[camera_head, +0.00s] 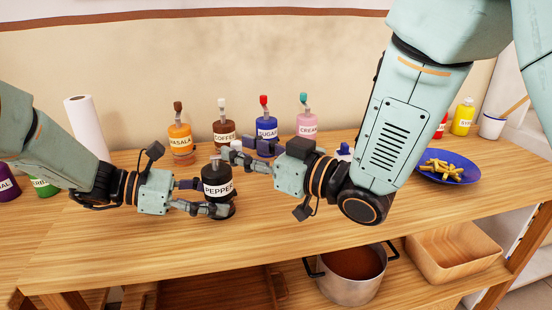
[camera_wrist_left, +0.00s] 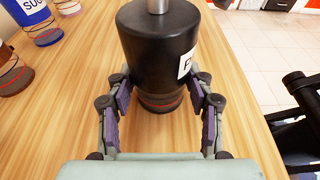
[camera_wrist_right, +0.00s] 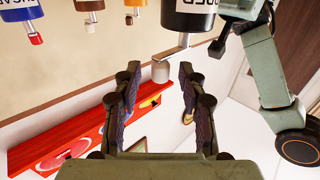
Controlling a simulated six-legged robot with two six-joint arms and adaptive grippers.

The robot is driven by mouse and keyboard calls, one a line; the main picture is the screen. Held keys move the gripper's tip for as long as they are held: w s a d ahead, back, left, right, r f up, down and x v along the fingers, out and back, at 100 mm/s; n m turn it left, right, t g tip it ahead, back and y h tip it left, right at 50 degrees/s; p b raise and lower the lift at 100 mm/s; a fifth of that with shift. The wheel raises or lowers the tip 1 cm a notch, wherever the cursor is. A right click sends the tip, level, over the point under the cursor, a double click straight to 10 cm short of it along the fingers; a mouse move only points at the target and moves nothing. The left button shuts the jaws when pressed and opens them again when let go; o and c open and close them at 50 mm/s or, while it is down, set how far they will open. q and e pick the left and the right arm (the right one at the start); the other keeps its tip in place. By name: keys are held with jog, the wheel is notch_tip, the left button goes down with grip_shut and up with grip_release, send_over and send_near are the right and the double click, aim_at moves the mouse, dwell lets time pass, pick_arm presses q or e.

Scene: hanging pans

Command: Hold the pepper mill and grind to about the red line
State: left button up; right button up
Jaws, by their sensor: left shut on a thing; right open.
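The pepper mill (camera_head: 217,187) is a black body labelled PEPPER with a crank on top. My left gripper (camera_wrist_left: 162,98) is shut around its lower part, and the mill looks upright. In the left wrist view the mill (camera_wrist_left: 158,45) shows a clear lower section with a red line (camera_wrist_left: 160,106) round it; the ground level inside cannot be told. My right gripper (camera_head: 245,152) is open at the mill's top. In the right wrist view, which is upside down, the grey crank knob (camera_wrist_right: 160,71) is between the open fingertips; contact is not clear.
Masala (camera_head: 180,140), coffee (camera_head: 224,131), sugar (camera_head: 266,126) and cream (camera_head: 307,125) mills stand behind along the wall. A blue plate of food (camera_head: 470,175) is at right. A paper roll (camera_head: 85,125) stands at left. The front of the wooden counter (camera_head: 130,245) is clear.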

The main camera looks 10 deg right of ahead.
jog(key=v, duration=0.9)
jog(key=shift+s+d, duration=0.3)
jog(key=shift+o, duration=0.2)
dwell(0.7)
